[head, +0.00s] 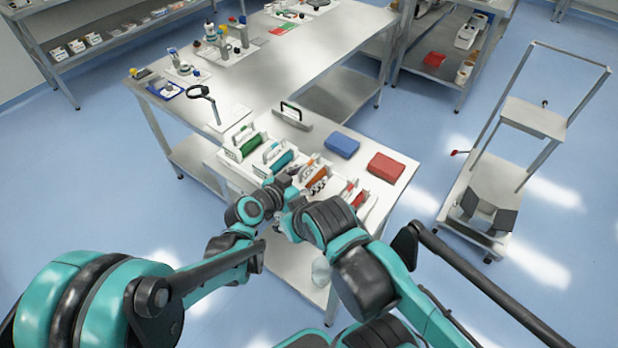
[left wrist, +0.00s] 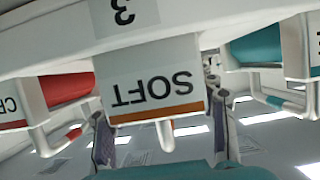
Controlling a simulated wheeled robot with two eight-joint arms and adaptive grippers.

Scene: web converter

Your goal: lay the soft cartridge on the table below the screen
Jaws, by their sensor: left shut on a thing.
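The soft cartridge shows in the left wrist view as a white front with an upside-down "SOFT" label (left wrist: 152,85) and an orange stripe. It sits in the rack (left wrist: 180,20) under the number 3, between red and teal neighbours. In the head view its orange roll (head: 317,168) shows in the white rack on the near end of the table (head: 395,196). My left gripper (head: 284,184) is at the rack's front. I cannot make out a screen.
Green (head: 250,143) and teal (head: 282,160) rolls stand left in the rack, a red one (head: 352,194) right. A blue box (head: 342,145) and a red box (head: 386,168) lie behind. The table's middle (head: 300,60) is bare. A trolley (head: 480,205) stands right.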

